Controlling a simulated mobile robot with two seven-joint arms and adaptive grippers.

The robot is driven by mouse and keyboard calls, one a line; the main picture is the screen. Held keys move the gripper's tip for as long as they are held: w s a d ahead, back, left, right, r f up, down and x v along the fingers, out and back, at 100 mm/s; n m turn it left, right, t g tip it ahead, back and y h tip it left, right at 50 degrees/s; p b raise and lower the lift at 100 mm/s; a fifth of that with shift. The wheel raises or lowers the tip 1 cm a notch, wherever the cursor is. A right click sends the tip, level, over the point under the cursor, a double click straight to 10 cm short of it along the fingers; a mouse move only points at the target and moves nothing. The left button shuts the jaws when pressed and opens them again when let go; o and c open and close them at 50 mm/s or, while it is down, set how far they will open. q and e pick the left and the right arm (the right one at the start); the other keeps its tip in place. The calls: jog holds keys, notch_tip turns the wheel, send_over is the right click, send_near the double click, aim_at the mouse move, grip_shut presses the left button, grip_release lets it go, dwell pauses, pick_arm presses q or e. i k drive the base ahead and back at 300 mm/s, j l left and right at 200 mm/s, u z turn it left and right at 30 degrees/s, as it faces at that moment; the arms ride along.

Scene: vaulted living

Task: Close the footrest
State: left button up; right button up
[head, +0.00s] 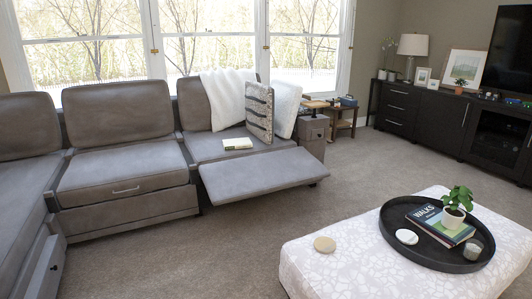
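The footrest (262,174) is a grey padded panel at the front of the right-hand seat of the grey sectional sofa (110,106). It is extended, sticking out over the carpet with a gap beneath it. The seat section behind it holds a book (238,144), a white throw and cushions. Neither of my grippers is in the head view.
A white patterned ottoman (345,262) stands at the lower right, bearing a round black tray (386,236) with books and a potted plant (455,207). Open carpet (225,245) lies between the footrest and the ottoman. A dark cabinet (430,128) stands at the back right.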

aim_at(238, 178)
jog(key=i+j+z, duration=0.2)
jog(key=z, duration=0.15)
jog(key=i+j+z, duration=0.1)
jog(key=j+z, duration=0.3)
jog(key=i+j+z, duration=0.15)
jog(key=z, duration=0.2)
jog(key=j+z, duration=0.35)
jog(key=j, duration=0.2)
jog(key=j+z, duration=0.35)
jog(key=j, duration=0.25)
